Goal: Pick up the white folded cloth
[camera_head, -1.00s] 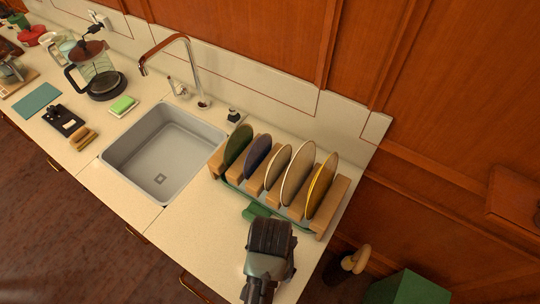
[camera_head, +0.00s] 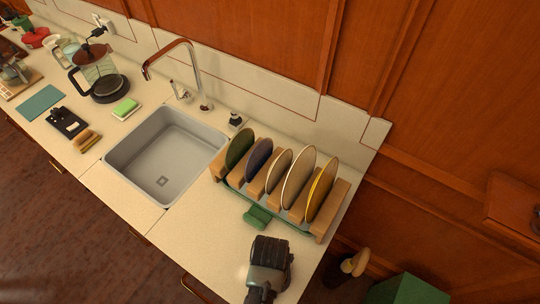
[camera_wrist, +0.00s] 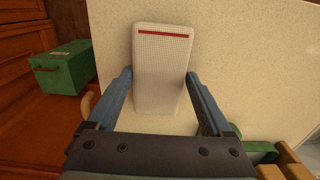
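The white folded cloth (camera_wrist: 160,70) lies on the pale countertop in the wrist view, with a waffle texture and a red stripe near its far end. My gripper (camera_wrist: 159,74) is open, with one blue-grey finger on each side of the cloth. The fingertips are close to its long sides; I cannot tell whether they touch it. In the head view my gripper (camera_head: 268,252) is over the near right part of the counter and hides the cloth.
A wooden plate rack (camera_head: 222,171) with several plates and a green tray stands just behind my gripper. A sink (camera_head: 165,155) is to the left. The counter's right edge is near, with a green box (camera_wrist: 63,68) beyond it. Bare counter (camera_head: 190,235) lies left of my gripper.

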